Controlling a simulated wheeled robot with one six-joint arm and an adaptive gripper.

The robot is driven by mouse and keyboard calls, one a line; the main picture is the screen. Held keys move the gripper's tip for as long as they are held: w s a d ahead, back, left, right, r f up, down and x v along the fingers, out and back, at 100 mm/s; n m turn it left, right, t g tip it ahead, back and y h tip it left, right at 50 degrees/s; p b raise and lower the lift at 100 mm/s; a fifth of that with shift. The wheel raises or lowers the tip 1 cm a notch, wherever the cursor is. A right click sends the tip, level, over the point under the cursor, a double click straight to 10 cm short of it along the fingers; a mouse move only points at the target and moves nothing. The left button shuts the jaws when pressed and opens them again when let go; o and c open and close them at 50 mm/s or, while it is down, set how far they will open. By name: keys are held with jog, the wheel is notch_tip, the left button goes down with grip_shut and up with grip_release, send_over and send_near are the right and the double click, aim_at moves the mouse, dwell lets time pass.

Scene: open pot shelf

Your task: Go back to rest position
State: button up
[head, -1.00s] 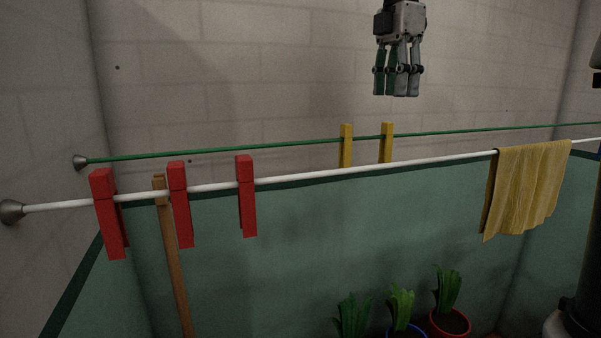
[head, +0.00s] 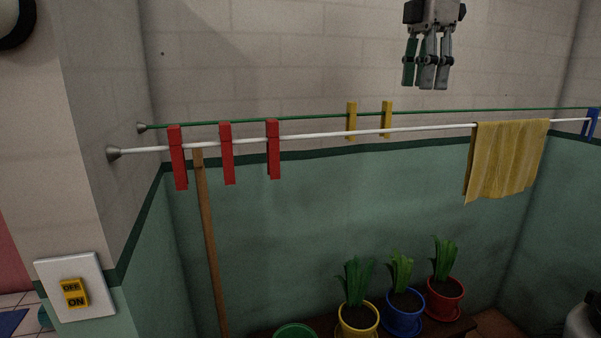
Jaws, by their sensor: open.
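My gripper (head: 428,84) hangs at the top of the head view, right of centre, fingers pointing down. It is open and holds nothing that I can see. It appears in front of the brick wall, above the two clotheslines and apart from them in the picture.
Red pegs (head: 226,153) clip the white line (head: 330,137) at left. Yellow pegs (head: 351,120) sit on the green line (head: 290,118). A yellow cloth (head: 507,160) hangs at right. Potted plants (head: 403,310) stand below. A switch (head: 75,291) is on the left wall.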

jog(key=s+d+f+m+t, duration=0.2)
jog(key=s+d+f+m, duration=0.4)
jog(key=s+f+m, duration=0.3)
jog(key=s+d+f+m+t, duration=0.2)
jog(key=s+d+f+m, duration=0.5)
jog(key=f, duration=0.6)
jog(key=s+m, duration=0.2)
jog(key=m, duration=0.1)
jog(key=shift+d+f+m, duration=0.15)
jog(key=shift+f+m, duration=0.25)
